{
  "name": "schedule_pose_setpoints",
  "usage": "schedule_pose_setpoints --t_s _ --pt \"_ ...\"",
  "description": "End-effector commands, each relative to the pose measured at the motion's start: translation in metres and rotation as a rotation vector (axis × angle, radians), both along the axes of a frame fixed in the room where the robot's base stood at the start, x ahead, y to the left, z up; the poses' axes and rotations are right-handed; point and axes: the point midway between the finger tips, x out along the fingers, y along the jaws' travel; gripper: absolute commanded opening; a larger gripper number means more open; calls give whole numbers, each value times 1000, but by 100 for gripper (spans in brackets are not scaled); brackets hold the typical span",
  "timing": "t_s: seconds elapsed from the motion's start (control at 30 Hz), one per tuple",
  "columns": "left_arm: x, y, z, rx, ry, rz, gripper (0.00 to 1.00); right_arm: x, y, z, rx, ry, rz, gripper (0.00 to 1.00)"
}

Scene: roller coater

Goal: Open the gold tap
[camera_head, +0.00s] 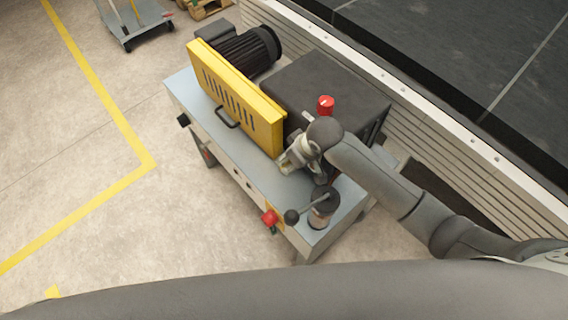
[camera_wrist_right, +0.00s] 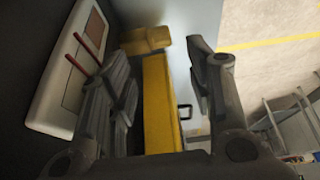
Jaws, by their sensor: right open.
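In the right wrist view, a gold-coloured rounded piece (camera_wrist_right: 147,40), which looks like the gold tap, lies beyond the fingertips, against the machine's pale top. My right gripper (camera_wrist_right: 157,58) is open, with one finger on each side of the view and the gold piece ahead between them. I cannot tell whether either finger touches it. In the head view, my right gripper (camera_head: 297,160) is over the machine's table, by the near end of the yellow guard. The gold tap is hidden there behind my gripper and arm. My left gripper is not in view.
The yellow guard (camera_head: 235,97) stands beside the dark box (camera_head: 330,85) with a red knob (camera_head: 326,104). A black-knobbed lever (camera_head: 305,208) and a red button (camera_head: 269,217) are at the near end. A white panel (camera_wrist_right: 55,105) is left in the wrist view.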

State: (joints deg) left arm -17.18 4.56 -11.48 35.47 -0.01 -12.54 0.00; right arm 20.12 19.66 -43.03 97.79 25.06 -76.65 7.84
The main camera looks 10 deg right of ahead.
Motion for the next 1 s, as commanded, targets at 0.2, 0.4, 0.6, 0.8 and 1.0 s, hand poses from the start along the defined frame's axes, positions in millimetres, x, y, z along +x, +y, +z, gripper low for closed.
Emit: schedule_pose_setpoints --t_s 0.2,0.4,0.6,0.8,1.0 --pt "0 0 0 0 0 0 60 10 9 -34 0 3 1 48" --pt "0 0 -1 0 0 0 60 19 15 -58 -1 1 0 48" --pt "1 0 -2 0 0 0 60 24 18 -73 0 0 0 48" --pt "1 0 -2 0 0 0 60 26 19 -78 0 0 1 48" --pt "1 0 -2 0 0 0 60 26 19 -78 0 0 1 48"
